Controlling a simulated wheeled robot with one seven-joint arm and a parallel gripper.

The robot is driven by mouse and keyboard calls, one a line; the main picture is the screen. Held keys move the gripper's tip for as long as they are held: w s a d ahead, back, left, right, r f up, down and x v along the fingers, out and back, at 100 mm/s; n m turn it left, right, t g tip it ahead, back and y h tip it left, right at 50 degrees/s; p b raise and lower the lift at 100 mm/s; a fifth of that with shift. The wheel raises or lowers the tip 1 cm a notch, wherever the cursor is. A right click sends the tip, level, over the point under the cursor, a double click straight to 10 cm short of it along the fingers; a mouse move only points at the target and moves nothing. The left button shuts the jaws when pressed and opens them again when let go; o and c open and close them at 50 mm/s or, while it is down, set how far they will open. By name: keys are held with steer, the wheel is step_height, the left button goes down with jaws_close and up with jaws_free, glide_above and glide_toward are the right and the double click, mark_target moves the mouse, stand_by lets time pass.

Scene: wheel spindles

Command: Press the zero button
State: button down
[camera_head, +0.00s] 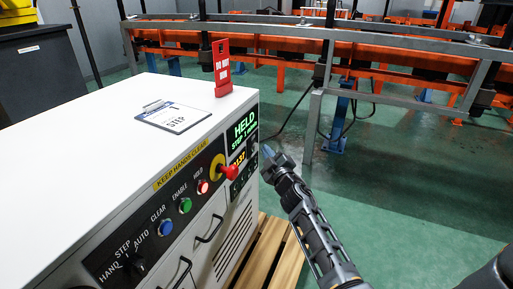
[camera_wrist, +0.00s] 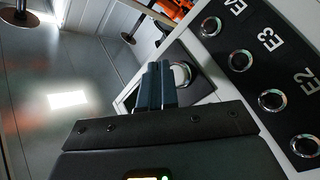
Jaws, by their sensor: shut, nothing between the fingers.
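A white cabinet (camera_head: 150,120) carries a sloping black control panel (camera_head: 150,235). No label reading zero is legible in either view. My gripper (camera_head: 267,152) is at the panel's right end, close to the small display and dark keys there. In the wrist view my gripper (camera_wrist: 155,72) is shut and empty. Its fingertips are beside a round, metal-ringed button (camera_wrist: 182,74) on a separate dark plate, and they partly cover it. I cannot tell whether they touch it, and its label is hidden.
Several ringed buttons marked E2, E3 and E4 (camera_wrist: 241,61) line the panel at right. A red emergency stop (camera_head: 229,172) sticks out left of my gripper. A clipboard (camera_head: 173,117) and red sign (camera_head: 222,70) are on the cabinet top. A wooden pallet (camera_head: 270,255) lies below.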

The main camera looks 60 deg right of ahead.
steer(key=shift+w, duration=0.15)
steer(key=shift+w, duration=0.3)
steer(key=shift+w+a+b, duration=0.1)
steer(key=shift+w+b, duration=0.2)
steer(key=shift+w, duration=0.05)
stand_by(0.9)
steer(key=shift+s, duration=0.15)
steer(key=shift+s+p, duration=0.45)
steer(key=shift+s, duration=0.2)
steer(key=shift+s+d+p, duration=0.15)
steer(key=shift+s+p, duration=0.55)
steer(key=shift+s, duration=0.55)
steer(key=shift+s+d+p, duration=0.1)
steer(key=shift+s+p, duration=0.6)
steer(key=shift+s, duration=0.55)
